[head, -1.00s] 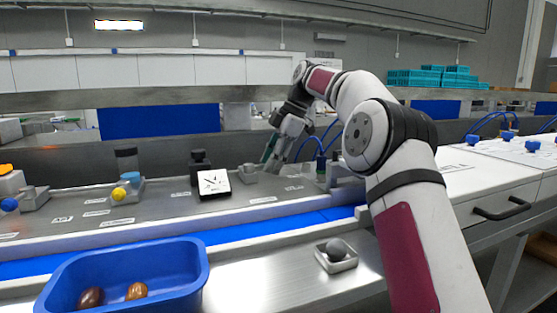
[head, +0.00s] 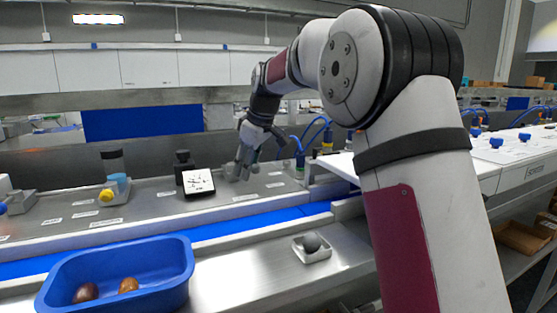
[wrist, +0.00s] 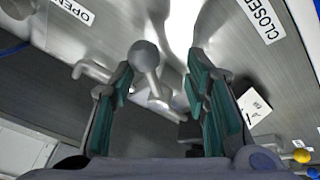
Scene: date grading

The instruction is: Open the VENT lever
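In the wrist view, a grey lever with a round knob (wrist: 145,55) stands between the two fingers of my gripper (wrist: 160,72). Its stem runs down to a small grey mount. The gripper is open, with teal pads on either side of the lever; I cannot tell whether either pad touches it. An OPEN label (wrist: 72,10) lies at upper left and a CLOSED label (wrist: 262,18) at upper right. I see no VENT label that I can read. In the head view, my gripper (head: 243,168) points down at the panel and largely hides the lever.
A black stand with a white dial card (head: 198,182) is just left of my gripper. Farther left is a yellow-knobbed control (head: 106,195). A blue tub (head: 170,285) with two brown dates and a small tray (head: 299,254) with a grey ball are in front. Blue hoses (head: 318,130) rise at right.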

